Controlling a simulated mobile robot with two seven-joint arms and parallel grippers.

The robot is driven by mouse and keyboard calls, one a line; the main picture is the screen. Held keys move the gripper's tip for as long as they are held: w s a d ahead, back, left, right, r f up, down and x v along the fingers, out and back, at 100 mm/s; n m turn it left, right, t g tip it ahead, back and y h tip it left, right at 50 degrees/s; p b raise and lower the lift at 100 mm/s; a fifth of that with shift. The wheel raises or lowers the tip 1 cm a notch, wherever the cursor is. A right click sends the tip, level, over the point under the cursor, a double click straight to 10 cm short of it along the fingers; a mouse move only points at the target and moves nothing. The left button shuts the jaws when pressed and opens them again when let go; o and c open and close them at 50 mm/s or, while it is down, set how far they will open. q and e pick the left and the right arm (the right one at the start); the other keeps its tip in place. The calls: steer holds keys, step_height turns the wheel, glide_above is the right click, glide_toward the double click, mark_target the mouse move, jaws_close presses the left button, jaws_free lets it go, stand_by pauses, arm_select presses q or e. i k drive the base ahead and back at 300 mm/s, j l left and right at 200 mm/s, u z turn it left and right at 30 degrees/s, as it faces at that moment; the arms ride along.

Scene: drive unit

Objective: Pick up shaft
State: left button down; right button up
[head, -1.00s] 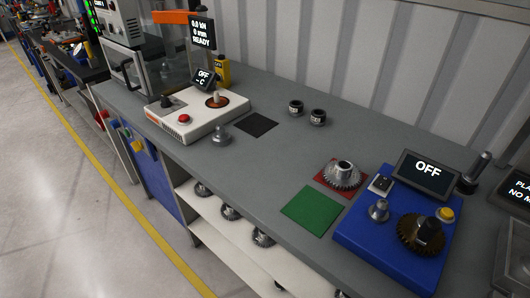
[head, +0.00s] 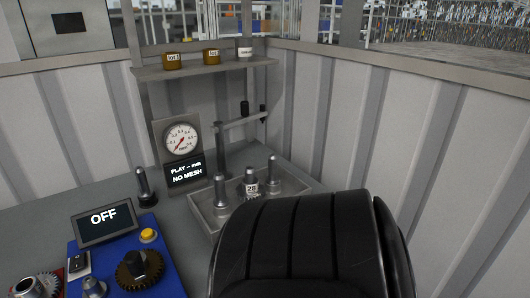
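Metal shafts stand upright in a grey tray (head: 298,184) in the back corner of the bench. One shaft (head: 220,190) is at the left, another (head: 272,172) at the right. Between them a third upright piece (head: 250,177) carries a tag reading "28" and has small teeth at its foot. My black arm covers the front right of the tray area. Neither of my grippers shows, so what they hold is hidden.
A blue unit (head: 170,270) with an "OFF" screen (head: 104,217) and a dark gear (head: 139,270) is at lower left. A dark upright post (head: 146,188) stands behind it. A dial gauge (head: 181,138) with a "NO MESH" display (head: 186,172) stands left of the tray. A shelf (head: 190,70) hangs above.

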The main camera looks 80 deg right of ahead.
mark_target(273, 179)
steer(key=z, duration=0.5)
steer(key=k+z, duration=0.1)
steer(key=z, duration=0.9)
steer(key=k+l+z, duration=0.1)
steer(key=z, duration=0.85)
steer(key=i+l, duration=0.15)
steer(key=l, duration=0.15)
steer(key=i+l, duration=0.15)
steer(key=l, duration=0.2)
steer(key=i+l, duration=0.2)
steer(key=l+u, duration=0.05)
steer(key=l, duration=0.05)
